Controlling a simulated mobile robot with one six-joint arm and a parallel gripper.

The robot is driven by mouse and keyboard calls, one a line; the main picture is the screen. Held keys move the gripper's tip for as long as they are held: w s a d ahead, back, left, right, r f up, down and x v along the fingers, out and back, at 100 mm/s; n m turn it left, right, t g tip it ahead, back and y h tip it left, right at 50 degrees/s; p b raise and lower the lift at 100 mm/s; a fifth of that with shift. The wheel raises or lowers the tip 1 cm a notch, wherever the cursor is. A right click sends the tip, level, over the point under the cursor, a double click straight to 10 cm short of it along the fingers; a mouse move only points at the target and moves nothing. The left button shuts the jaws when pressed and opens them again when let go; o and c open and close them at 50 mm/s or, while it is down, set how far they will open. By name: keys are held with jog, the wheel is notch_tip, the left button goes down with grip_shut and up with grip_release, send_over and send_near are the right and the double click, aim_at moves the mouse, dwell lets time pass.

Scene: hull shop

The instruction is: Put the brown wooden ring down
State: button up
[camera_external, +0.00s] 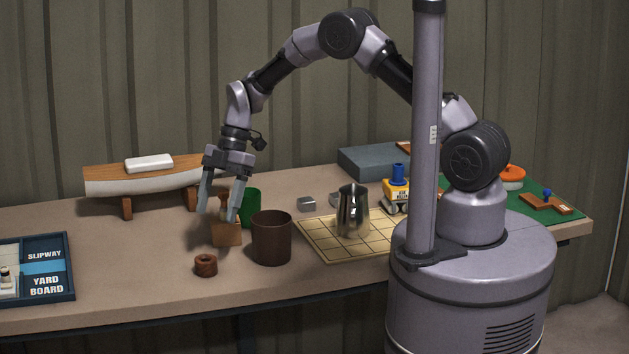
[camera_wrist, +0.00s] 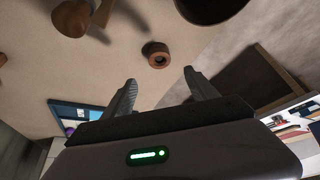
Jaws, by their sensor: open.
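The brown wooden ring (camera_external: 205,265) lies flat on the bench near its front edge, left of the dark brown cup. It also shows in the wrist view (camera_wrist: 157,55), beyond the fingertips, with its hole visible. My gripper (camera_external: 217,213) is open and empty, with its fingers pointing down, above and behind the ring. In the wrist view my two fingers (camera_wrist: 160,80) are spread apart, and neither touches the ring.
A brown wooden block (camera_external: 226,234) stands close by my fingers, with a green cup (camera_external: 250,207) behind it. The dark brown cup (camera_external: 271,238) is to the right. A metal pitcher (camera_external: 352,212) stands on a gridded mat (camera_external: 323,245). Bare bench lies left of the ring.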

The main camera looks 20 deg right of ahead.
jog(key=d+r+m+t, duration=0.5)
jog(key=d+r+m, duration=0.9)
jog(key=d+r, duration=0.75)
jog(key=s+d+r+m+t+h, duration=0.1)
jog(key=s+d+m+t, duration=0.3)
jog(key=s+d+m, duration=1)
jog(key=shift+s+d+m+h, duration=0.4)
jog(key=shift+d+m+h, duration=0.2)
jog(key=shift+d+m, duration=0.45)
jog(key=shift+f, duration=0.1)
notch_tip(320, 180, down, 2)
jog(key=shift+f+b, duration=0.1)
jog(key=shift+b, duration=1.15)
